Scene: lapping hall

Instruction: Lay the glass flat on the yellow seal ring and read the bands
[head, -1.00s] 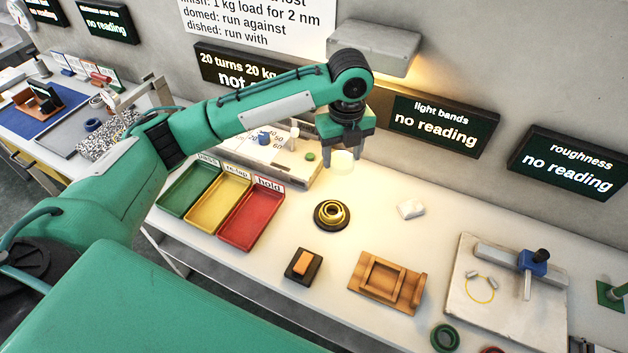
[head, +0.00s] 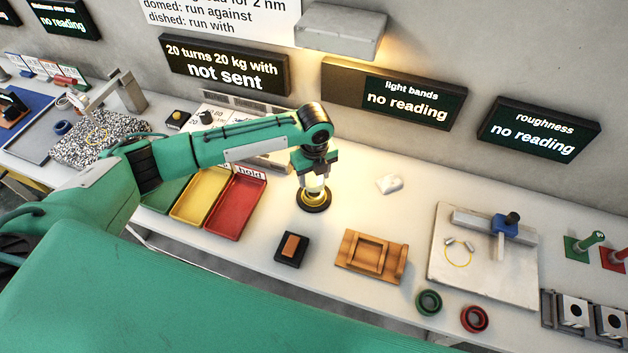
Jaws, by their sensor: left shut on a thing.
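My left gripper (head: 314,178) points down, shut on the pale clear glass (head: 315,185). The glass is right over the yellow seal ring (head: 316,203), which sits on a round black base (head: 313,209) on the white bench. From this angle I cannot tell whether the glass touches the ring or hangs just above it. The light bands display (head: 408,103) on the wall reads "no reading". My right gripper is not in view.
Green, yellow and red trays (head: 236,207) stand left of the ring. A white block (head: 389,184) lies to its right. A black and brown block (head: 291,249) and a wooden fixture (head: 372,256) lie in front. A stone plate (head: 485,254) is farther right.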

